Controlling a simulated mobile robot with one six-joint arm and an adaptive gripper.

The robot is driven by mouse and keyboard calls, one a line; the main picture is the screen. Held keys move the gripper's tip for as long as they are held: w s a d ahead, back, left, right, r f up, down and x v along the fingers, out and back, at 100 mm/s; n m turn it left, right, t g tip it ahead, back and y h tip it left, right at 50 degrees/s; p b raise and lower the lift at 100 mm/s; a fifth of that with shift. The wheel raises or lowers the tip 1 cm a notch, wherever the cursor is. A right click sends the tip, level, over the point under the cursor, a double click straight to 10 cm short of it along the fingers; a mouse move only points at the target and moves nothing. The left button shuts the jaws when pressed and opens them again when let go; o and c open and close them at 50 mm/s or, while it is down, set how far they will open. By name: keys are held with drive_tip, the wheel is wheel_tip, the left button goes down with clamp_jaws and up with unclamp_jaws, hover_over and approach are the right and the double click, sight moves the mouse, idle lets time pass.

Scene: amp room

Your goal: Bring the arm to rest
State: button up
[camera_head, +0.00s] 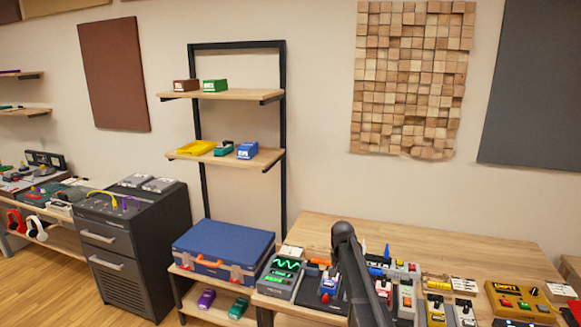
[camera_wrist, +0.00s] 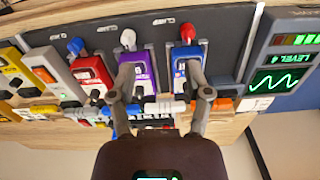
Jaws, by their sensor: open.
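My gripper (camera_wrist: 161,68) is open and empty in the wrist view. Its left finger overlaps a purple pedal (camera_wrist: 148,62) and its right finger overlaps a blue pedal (camera_wrist: 184,54). I cannot tell whether the fingers touch them. My dark arm (camera_head: 346,240) rises over the front of the wooden table (camera_head: 320,228) in the head view. The gripper itself cannot be made out there.
Several pedals crowd the table, including a yellow one (camera_head: 520,300). A meter with a green waveform (camera_head: 284,272) also shows in the wrist view (camera_wrist: 278,80). A blue case (camera_head: 224,245) sits left of the table. A dark cabinet (camera_head: 130,235) stands farther left.

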drive_tip(key=s+f+n+b, duration=0.2)
drive_tip(key=s+f+b, duration=0.1)
drive_tip(key=s, duration=1.2)
drive_tip(key=s+f+n+b, duration=0.2)
drive_tip(key=s+f+b, duration=0.2)
drive_tip(key=s, duration=1.1)
drive_tip(key=shift+f, duration=0.2)
idle(0.4)
